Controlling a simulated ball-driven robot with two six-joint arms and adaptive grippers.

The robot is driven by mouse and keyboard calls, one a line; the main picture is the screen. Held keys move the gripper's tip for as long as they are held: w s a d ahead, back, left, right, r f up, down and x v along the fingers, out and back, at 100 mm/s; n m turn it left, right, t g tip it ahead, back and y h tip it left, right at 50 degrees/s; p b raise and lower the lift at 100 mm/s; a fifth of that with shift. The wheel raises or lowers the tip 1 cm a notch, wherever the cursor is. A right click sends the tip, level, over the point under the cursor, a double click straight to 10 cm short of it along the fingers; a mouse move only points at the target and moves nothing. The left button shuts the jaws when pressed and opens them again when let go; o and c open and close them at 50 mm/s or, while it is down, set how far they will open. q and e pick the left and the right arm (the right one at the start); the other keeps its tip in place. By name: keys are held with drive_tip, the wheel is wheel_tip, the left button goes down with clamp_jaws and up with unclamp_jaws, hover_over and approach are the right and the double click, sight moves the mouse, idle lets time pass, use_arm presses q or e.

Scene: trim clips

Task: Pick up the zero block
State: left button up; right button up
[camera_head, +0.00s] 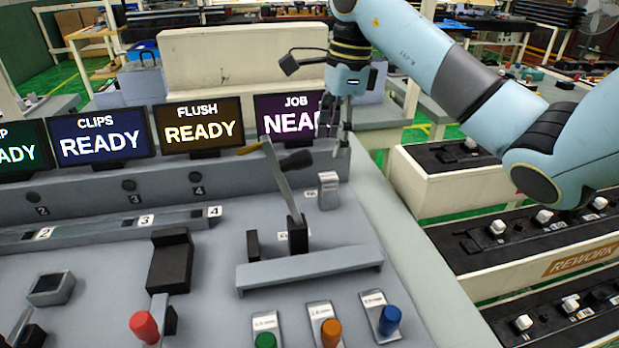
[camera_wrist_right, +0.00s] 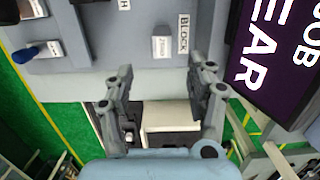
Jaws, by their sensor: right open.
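The zero block (camera_head: 328,190) is a small pale grey block standing on the grey bench top near its right edge. In the right wrist view the block (camera_wrist_right: 162,46) lies beyond the fingertips, close to a label reading "BLOCK" (camera_wrist_right: 183,33). My right gripper (camera_head: 338,130) hangs pointing down, above and behind the block in the head view, apart from it. In the right wrist view my right gripper (camera_wrist_right: 160,78) has its fingers spread wide with nothing between them. My left gripper is not in view.
A lever (camera_head: 282,180) stands left of the block, behind a raised grey bar (camera_head: 310,267). The "JOB" screen (camera_head: 290,114) is close beside my right gripper. Green, orange and blue knobs line the front. Rework trays (camera_head: 540,225) stand to the right.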

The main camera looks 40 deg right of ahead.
sight(329, 176)
drive_tip(key=f, duration=0.4)
drive_tip(key=shift+s+a, duration=0.1)
drive_tip(key=shift+a, duration=0.15)
drive_tip(key=shift+f+p, duration=0.3)
drive_tip(key=f, duration=0.1)
drive_tip(key=f+p, duration=0.1)
drive_tip(key=f, duration=0.2)
drive_tip(key=shift+w+f, duration=0.2)
drive_tip(key=shift+w, duration=0.15)
drive_tip(key=shift+f, duration=0.5)
drive_tip(key=shift+c, duration=1.2)
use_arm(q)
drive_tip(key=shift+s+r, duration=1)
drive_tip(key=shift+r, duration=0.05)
use_arm(e)
clamp_jaws()
